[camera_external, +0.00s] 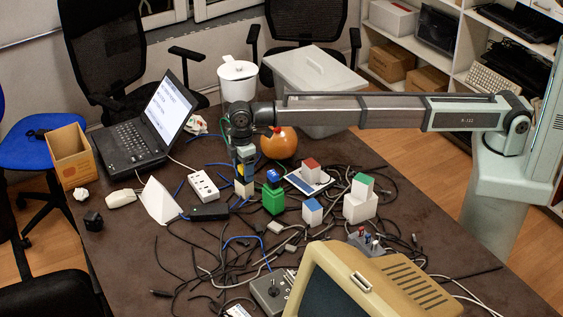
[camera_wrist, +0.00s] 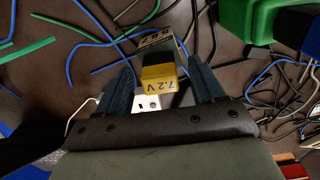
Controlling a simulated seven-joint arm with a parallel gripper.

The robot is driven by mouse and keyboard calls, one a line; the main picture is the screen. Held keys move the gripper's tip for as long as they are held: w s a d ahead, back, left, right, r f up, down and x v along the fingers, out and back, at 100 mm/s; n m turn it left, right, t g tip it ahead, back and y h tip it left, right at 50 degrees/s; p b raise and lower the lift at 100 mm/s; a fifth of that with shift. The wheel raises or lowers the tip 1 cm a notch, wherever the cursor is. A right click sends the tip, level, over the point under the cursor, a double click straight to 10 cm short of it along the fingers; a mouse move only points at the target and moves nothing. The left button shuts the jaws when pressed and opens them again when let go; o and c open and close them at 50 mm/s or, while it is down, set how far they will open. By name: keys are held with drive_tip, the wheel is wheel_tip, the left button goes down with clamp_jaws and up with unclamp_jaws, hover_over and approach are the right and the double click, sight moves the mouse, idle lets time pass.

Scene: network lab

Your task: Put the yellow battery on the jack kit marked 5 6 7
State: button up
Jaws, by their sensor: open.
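The yellow battery (camera_wrist: 160,82), printed 7.2 V and with a dark part, shows between the two fingers of my gripper (camera_wrist: 163,70) in the wrist view. The fingers stand apart with a gap on each side of it. A small dark-and-pale block with printed characters (camera_wrist: 155,40) shows directly beyond the battery; it may be the jack kit, but I cannot read 5 6 7 for certain. In the external view my gripper (camera_external: 244,170) points down over a small beige block (camera_external: 244,189). The fingers partly hide what is there, and I cannot tell whether battery and block touch.
A green block with a blue top (camera_external: 273,198) stands close on the right. A white power strip (camera_external: 203,187) lies to the left, with a black adapter (camera_external: 210,212) in front. Loose cables cover much of the table. A white box with a green block (camera_external: 360,206) stands further right.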

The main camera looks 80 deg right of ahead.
wheel_tip(320, 180, up, 11)
idle(0.4)
drive_tip(key=shift+f, duration=0.1)
